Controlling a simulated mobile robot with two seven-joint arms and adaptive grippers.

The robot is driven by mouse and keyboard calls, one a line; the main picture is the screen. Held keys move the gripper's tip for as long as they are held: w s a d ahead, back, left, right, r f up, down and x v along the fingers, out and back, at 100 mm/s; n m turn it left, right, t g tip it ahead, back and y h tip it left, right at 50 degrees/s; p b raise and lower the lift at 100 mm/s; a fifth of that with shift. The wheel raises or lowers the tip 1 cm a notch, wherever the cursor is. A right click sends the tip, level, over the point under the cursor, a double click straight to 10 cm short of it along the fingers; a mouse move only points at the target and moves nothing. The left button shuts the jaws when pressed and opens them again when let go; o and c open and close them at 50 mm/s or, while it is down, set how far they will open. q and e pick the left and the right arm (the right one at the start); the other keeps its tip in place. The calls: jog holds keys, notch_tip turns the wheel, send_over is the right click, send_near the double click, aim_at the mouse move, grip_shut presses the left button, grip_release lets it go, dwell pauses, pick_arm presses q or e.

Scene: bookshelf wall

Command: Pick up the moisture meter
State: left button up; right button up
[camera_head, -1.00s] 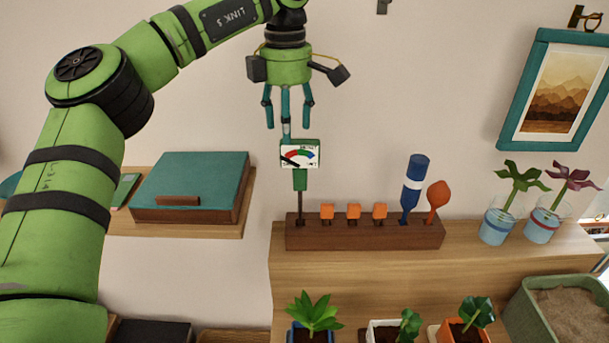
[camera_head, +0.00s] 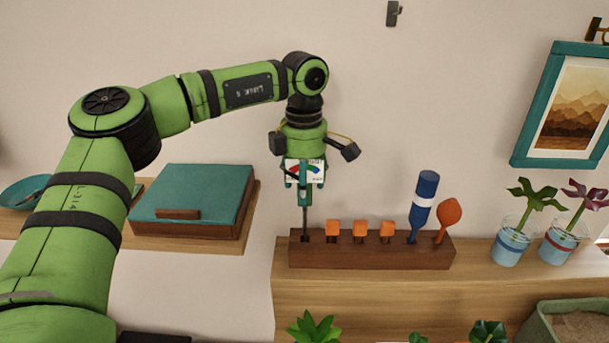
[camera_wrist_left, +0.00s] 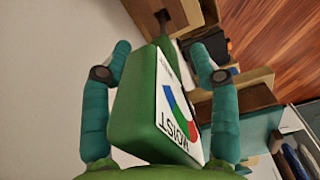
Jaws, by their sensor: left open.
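The moisture meter (camera_head: 305,170) has a green body, a white dial face with coloured bands and a thin probe. It stands upright with its probe in the leftmost slot of the dark wooden rack (camera_head: 370,258). My left gripper (camera_head: 305,188) points down over the meter, its teal fingers around the body. In the left wrist view the meter's green case and "MOIST" face (camera_wrist_left: 165,110) lie between the two spread fingers (camera_wrist_left: 160,65), with a gap at least on the left. My right gripper is not in view.
The rack also holds several orange-topped tools (camera_head: 360,229), a blue tool (camera_head: 421,203) and an orange spoon-shaped tool (camera_head: 449,214). Cuttings in glasses (camera_head: 511,240) stand to the right. A teal-lidded box (camera_head: 190,198) sits on the left shelf. Plants are below.

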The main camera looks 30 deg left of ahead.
pick_arm(q)
jog(key=shift+d, duration=0.1)
jog(key=c, duration=1.1)
grip_shut()
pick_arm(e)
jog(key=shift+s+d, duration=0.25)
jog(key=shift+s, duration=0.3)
pick_arm(q)
jog(key=shift+r, duration=0.1)
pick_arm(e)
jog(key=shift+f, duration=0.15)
